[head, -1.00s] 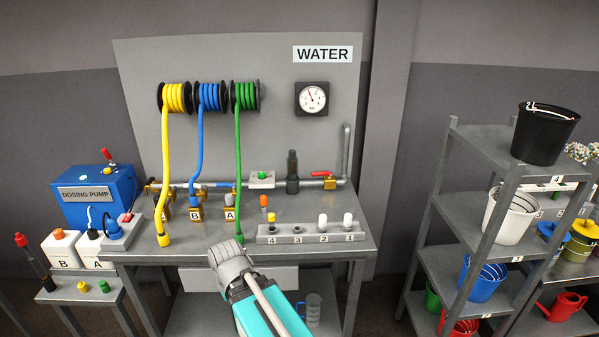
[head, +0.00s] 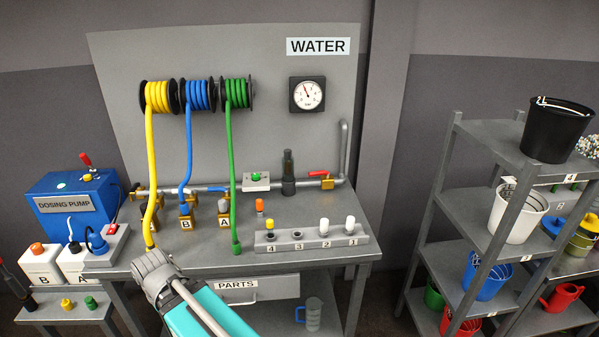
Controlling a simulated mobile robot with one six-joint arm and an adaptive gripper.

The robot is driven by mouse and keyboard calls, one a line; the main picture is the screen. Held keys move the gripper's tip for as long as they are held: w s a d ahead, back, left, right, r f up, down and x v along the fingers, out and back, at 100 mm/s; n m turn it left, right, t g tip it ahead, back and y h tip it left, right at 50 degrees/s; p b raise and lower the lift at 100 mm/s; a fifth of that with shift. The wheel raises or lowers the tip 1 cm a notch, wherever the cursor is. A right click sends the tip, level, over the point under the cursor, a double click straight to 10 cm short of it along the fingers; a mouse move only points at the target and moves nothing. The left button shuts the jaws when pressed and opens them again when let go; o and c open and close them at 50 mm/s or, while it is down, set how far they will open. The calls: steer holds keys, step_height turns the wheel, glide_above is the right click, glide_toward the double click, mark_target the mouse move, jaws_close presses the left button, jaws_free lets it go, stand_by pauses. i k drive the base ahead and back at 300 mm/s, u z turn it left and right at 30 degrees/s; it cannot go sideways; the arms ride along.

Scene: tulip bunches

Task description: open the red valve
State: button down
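The red valve is a red lever (head: 318,173) on a brass body (head: 328,184), in the pipe at the right back of the workbench in the head view. The lever lies roughly along the pipe. Part of my arm, a teal link with a grey ribbed end, reaches up from the bottom edge over the bench's front left. It is well apart from the valve, to its lower left. No gripper fingers show, so I cannot see whether they are open or shut.
A dark upright fitting (head: 288,172) stands just left of the valve. A numbered grey block (head: 312,242) sits in front. Yellow, blue and green (head: 229,150) hoses hang at left. A pressure gauge (head: 307,94) is above. A shelf rack (head: 437,190) stands right.

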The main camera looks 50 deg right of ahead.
mark_target(323, 172)
steer(key=z, duration=0.25)
steer(key=i, duration=1)
steer(key=z, duration=0.7)
